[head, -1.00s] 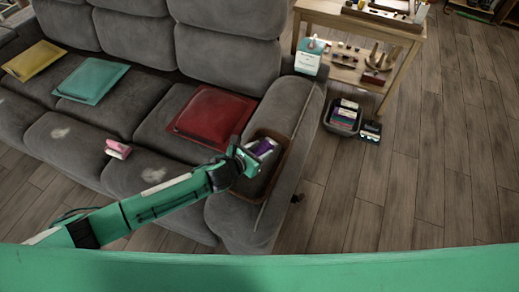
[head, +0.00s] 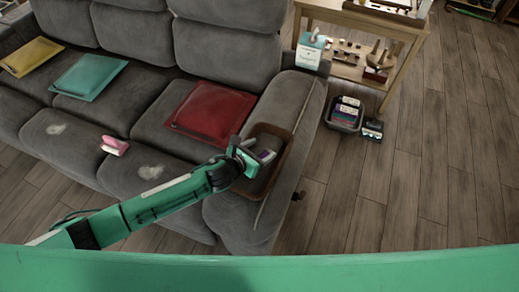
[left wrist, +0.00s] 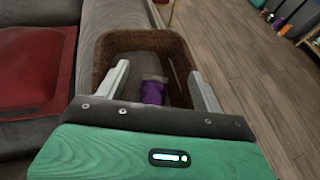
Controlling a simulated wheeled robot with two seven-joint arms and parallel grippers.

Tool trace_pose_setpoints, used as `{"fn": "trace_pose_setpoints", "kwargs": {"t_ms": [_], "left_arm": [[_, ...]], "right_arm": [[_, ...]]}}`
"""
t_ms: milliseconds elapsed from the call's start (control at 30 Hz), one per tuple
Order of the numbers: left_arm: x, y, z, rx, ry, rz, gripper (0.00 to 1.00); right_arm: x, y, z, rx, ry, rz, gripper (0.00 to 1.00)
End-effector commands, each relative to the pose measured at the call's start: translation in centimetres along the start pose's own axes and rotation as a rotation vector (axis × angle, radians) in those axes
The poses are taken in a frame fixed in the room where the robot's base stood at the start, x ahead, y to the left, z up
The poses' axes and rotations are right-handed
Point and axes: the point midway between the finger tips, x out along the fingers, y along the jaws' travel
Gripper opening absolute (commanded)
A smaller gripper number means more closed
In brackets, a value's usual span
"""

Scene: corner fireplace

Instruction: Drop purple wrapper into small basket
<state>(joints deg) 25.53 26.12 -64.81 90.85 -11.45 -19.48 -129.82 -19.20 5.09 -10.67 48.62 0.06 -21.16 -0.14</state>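A purple wrapper (left wrist: 153,93) lies inside the small brown basket (left wrist: 107,48) in the left wrist view, below and between my fingers. A pale patch shows at its upper end. In the head view the basket (head: 279,163) sits at the right end of the sofa, by the armrest, and only a bit of purple shows. My left gripper (left wrist: 161,88) is over the basket with its fingers spread apart and nothing gripped between them. In the head view the left gripper (head: 262,151) partly hides the basket's inside. My right gripper is not in view.
A red cushion (head: 212,113) lies left of the basket on the grey sofa (head: 165,115). A pink object (head: 114,145) lies on the seat. A wooden table (head: 392,82) and a dark bin (head: 343,116) stand to the right. Open wooden floor lies right of the sofa.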

Motion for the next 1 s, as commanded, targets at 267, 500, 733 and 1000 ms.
{"fn": "trace_pose_setpoints", "kwargs": {"t_ms": [267, 500, 733, 1000], "left_arm": [[-0.1, 0.0, 0.0, 0.000, 0.000, 0.000, 0.68], [-2.8, 0.0, -0.1, 0.002, 0.001, -0.001, 0.68], [-7.5, 0.0, -0.2, 0.002, 0.002, 0.000, 0.68], [-12.1, 0.0, -0.1, 0.001, 0.001, 0.000, 0.68]], "right_arm": [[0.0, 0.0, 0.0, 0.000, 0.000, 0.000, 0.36], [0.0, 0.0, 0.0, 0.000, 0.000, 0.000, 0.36], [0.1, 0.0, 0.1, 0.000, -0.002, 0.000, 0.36], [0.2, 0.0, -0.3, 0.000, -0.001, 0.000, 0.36]]}}
